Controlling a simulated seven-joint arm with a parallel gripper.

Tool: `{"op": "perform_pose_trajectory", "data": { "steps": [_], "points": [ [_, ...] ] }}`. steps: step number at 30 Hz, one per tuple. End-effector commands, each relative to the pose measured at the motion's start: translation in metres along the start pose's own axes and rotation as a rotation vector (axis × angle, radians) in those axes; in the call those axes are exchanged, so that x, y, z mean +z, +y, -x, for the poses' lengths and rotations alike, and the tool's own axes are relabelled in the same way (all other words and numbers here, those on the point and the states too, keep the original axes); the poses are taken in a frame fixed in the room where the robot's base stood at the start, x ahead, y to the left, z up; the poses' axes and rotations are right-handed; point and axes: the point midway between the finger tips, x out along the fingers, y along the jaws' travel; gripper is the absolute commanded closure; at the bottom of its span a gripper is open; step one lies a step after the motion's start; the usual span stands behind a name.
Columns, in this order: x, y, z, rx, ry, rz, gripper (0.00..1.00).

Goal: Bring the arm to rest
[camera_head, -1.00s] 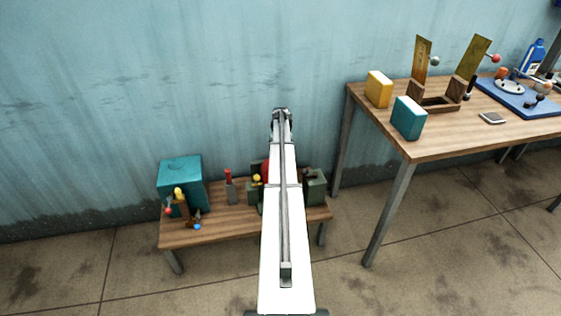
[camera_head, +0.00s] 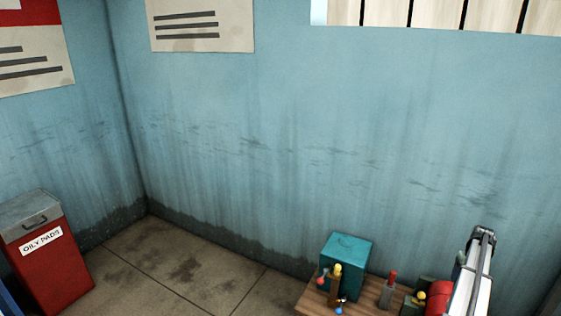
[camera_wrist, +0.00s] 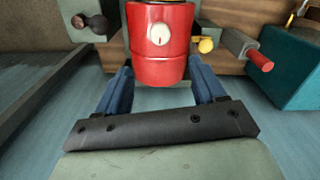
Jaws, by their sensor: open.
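My gripper (camera_wrist: 161,66) shows in the wrist view as two blue fingers spread apart on a dark bar. A red cylindrical container (camera_wrist: 160,62) with a round pale knob appears between or just beyond the fingertips. I cannot tell whether they touch it. In the head view, part of my arm (camera_head: 474,275) rises at the lower right in front of the low bench (camera_head: 312,300). The gripper itself is hidden there. The red container (camera_head: 438,298) shows partly beside the arm.
On the bench stand a teal box (camera_head: 345,262), a red-topped grey piece (camera_head: 388,290) and small parts with coloured knobs. A red bin (camera_head: 50,265) labelled "OILY PADS" stands at the left. Floor between bin and bench is clear. The wall is close behind the bench.

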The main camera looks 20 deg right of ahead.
Motion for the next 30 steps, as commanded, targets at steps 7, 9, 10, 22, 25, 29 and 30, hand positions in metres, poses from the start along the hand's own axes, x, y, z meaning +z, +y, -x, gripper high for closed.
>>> {"op": "perform_pose_trajectory", "data": {
  "steps": [7,9,10,22,25,29,30],
  "points": [
    [-0.005,0.003,0.0,0.013,0.035,-0.144,0.31],
    [0.003,-0.001,0.002,0.021,0.059,-0.208,0.31],
    [0.008,-0.003,0.003,0.023,0.068,-0.229,0.31],
    [0.115,-0.073,-0.054,0.014,0.047,-0.35,0.31],
    [0.145,-0.111,-0.079,0.007,0.015,-0.336,0.31],
    [0.188,-0.169,-0.112,-0.001,-0.037,-0.291,0.31],
    [0.202,-0.186,-0.122,-0.003,-0.055,-0.274,0.31]
  ]
}}
